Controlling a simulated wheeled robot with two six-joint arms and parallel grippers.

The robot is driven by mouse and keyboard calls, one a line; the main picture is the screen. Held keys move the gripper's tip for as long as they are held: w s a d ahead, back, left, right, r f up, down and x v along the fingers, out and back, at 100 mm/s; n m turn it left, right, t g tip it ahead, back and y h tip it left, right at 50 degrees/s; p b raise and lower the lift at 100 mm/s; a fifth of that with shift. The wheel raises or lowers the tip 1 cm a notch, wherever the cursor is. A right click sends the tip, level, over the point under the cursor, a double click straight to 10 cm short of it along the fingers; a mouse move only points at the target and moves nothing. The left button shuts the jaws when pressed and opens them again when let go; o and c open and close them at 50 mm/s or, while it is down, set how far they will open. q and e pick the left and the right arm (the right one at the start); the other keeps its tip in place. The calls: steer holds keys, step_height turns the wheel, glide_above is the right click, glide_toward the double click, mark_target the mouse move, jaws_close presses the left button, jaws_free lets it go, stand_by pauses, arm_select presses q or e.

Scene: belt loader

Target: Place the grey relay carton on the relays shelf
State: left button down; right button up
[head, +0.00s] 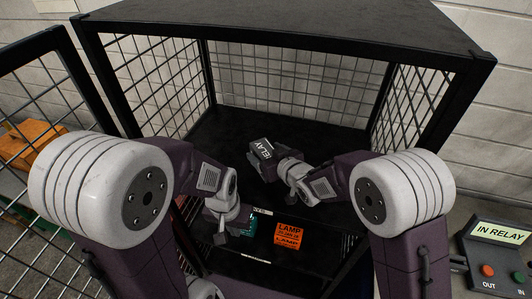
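The grey relay carton (262,149), dark with a white RELAY label, is over the black upper shelf (228,133) of the mesh-sided rack. It is turned at an angle. My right gripper (283,163) reaches in from the right and appears shut on the carton's near right side; its fingertips are mostly hidden. I cannot tell whether the carton touches the shelf. My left gripper (228,232) is lower, at the rack's front, pointing down beside a teal item (251,222). Its fingers are too small and overlapped to tell open from shut.
An orange LAMP carton (289,234) sits on a lower level of the rack. The rack's top panel (290,22) and mesh sides enclose the shelf. An IN RELAY control box (498,252) stands at right; an orange object (32,143) is at left.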

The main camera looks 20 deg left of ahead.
mark_target(270, 155)
steer(key=shift+w, duration=0.1)
steer(key=shift+r+p, duration=0.4)
steer(key=v, duration=0.1)
steer(key=b+v, duration=0.1)
steer(key=v, duration=0.1)
steer(key=shift+f+b, duration=0.25)
steer(key=shift+b, duration=0.05)
steer(key=b+v, duration=0.1)
steer(key=v, duration=0.8)
